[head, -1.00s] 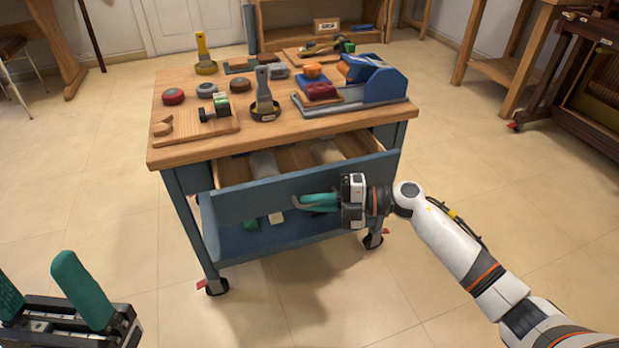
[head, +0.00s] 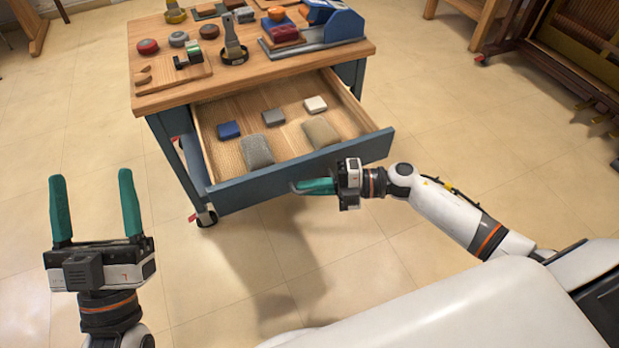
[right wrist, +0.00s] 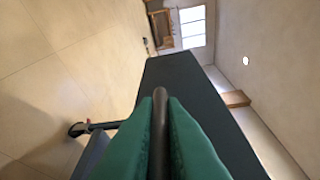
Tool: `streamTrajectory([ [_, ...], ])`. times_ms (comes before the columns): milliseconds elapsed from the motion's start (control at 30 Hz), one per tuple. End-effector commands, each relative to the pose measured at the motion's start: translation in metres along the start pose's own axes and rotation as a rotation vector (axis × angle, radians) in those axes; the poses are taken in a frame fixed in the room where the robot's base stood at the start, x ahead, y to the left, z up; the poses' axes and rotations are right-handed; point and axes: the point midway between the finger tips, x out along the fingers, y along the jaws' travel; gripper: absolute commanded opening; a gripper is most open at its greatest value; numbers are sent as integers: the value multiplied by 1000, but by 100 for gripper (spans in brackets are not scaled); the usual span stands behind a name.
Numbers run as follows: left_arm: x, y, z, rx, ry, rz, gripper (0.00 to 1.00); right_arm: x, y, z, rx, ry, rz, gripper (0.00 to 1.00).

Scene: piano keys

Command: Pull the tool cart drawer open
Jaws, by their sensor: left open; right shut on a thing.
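The tool cart (head: 250,68) has a wooden top and a blue-grey frame. Its drawer (head: 300,167) stands well out from the cart, with the inside showing. My right gripper (head: 302,187) is at the lower front of the drawer, shut on the drawer handle. In the right wrist view the green fingers (right wrist: 160,125) close on both sides of the dark bar handle (right wrist: 160,120), beside the dark drawer front. My left gripper (head: 95,205) is open and empty, left of the cart and apart from it.
The drawer holds small blocks (head: 273,117) and two pads (head: 257,151). Tools and pucks stand on the cart top, with a blue device (head: 330,25). A red-trimmed caster (head: 205,217) is at the front left. A wooden frame (head: 570,60) stands at the right. Floor around is clear.

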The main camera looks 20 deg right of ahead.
Motion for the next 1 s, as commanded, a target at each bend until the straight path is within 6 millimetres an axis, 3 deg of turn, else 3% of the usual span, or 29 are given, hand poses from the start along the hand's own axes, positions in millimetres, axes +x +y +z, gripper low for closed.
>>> streamTrajectory([
  [467,0,1,-6,2,37,1,70,-1,2,1,-4,0,4,0],
  [500,0,1,-6,2,37,1,70,-1,2,1,-4,0,4,14],
  [600,0,1,-6,2,37,1,70,-1,1,1,-3,0,3,30],
  [1000,1,1,-8,2,57,2,70,-9,0,1,1,2,2,31],
])
